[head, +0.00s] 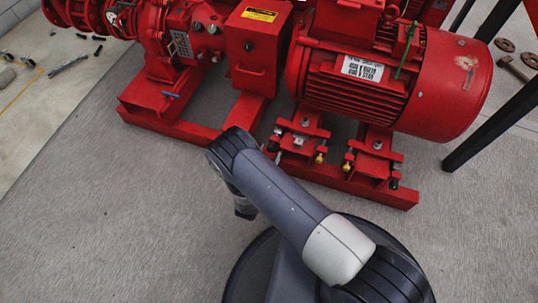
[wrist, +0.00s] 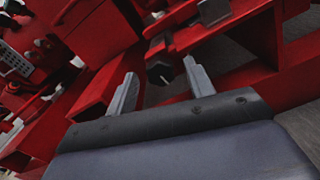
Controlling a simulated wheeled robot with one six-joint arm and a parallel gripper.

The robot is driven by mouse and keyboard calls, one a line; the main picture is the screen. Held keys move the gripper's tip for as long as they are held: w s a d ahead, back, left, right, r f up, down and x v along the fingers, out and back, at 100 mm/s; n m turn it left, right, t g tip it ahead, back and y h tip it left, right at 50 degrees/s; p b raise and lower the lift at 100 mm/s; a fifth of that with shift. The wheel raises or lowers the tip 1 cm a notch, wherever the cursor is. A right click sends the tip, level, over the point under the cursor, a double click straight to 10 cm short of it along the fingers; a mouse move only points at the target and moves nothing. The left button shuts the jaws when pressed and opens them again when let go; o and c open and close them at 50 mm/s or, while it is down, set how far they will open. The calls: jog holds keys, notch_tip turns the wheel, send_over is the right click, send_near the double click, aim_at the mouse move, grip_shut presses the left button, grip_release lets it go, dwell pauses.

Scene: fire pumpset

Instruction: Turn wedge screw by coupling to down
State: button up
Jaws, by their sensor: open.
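A black hex-headed screw (wrist: 160,74) shows in the wrist view, ahead of my gripper (wrist: 160,69) and between its two grey fingers in the picture. The gripper is open, and I see no contact with the screw. In the head view the red motor (head: 400,85) stands on foot mounts with several small screws. The dark screw (head: 275,146) at the left foot, on the coupling side, is small there. My gripper is mostly hidden behind my arm in the head view. Whether the screw is up or down I cannot tell.
A red base frame (head: 385,193) runs under the motor and the box-shaped guard (head: 260,50) left of it. A black stand leg (head: 490,125) rises at the right. Loose parts lie on the floor at far left and right. The grey floor in front is clear.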

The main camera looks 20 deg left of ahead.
jog(key=shift+w, duration=0.15)
jog(key=c, duration=1)
